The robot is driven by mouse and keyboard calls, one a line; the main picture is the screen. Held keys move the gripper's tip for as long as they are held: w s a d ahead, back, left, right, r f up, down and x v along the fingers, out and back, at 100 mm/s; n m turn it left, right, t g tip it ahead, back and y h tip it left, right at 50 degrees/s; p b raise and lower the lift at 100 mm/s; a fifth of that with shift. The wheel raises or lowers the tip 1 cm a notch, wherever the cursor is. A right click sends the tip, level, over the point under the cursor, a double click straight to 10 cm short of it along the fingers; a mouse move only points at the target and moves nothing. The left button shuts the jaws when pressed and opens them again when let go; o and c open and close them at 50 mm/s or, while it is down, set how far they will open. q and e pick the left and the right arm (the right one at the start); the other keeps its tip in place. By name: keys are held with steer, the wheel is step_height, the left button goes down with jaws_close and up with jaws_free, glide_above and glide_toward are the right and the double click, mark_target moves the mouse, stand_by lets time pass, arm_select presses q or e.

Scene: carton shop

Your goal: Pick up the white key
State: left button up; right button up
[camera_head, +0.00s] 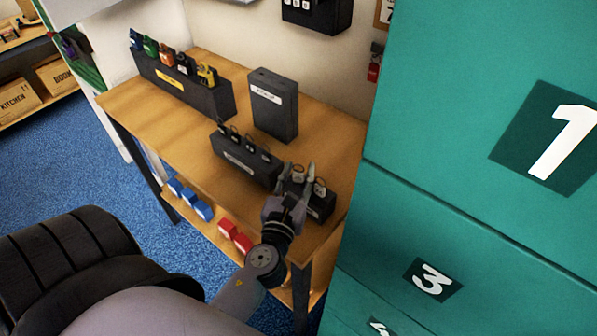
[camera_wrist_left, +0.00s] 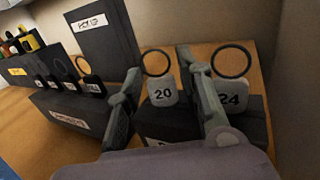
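Two whitish key tags with dark rings stand in a small black holder (camera_head: 318,208) at the table's right end. The one marked 20 (camera_wrist_left: 163,93) also shows in the head view (camera_head: 298,173). The one marked 24 (camera_wrist_left: 232,97) stands to its right (camera_head: 320,187). My left gripper (camera_head: 298,177) is open at the holder. In the left wrist view its fingers (camera_wrist_left: 160,78) stand on either side of tag 20, with the right finger between the two tags. I see no clear contact. My right gripper is not in view.
A black holder with several dark tags (camera_head: 243,160) stands left of the gripper. Behind it is an upright black box (camera_head: 273,105). A long black holder with coloured items (camera_head: 185,88) sits at the back left. Large teal cabinets (camera_head: 440,140) close off the right side.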

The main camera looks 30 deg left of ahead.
arm_select(q)
steer(key=shift+w+a, duration=0.1)
steer(key=shift+w, duration=0.1)
steer(key=shift+s, duration=0.1)
steer(key=shift+c, duration=0.5)
steer(key=c, duration=0.6)
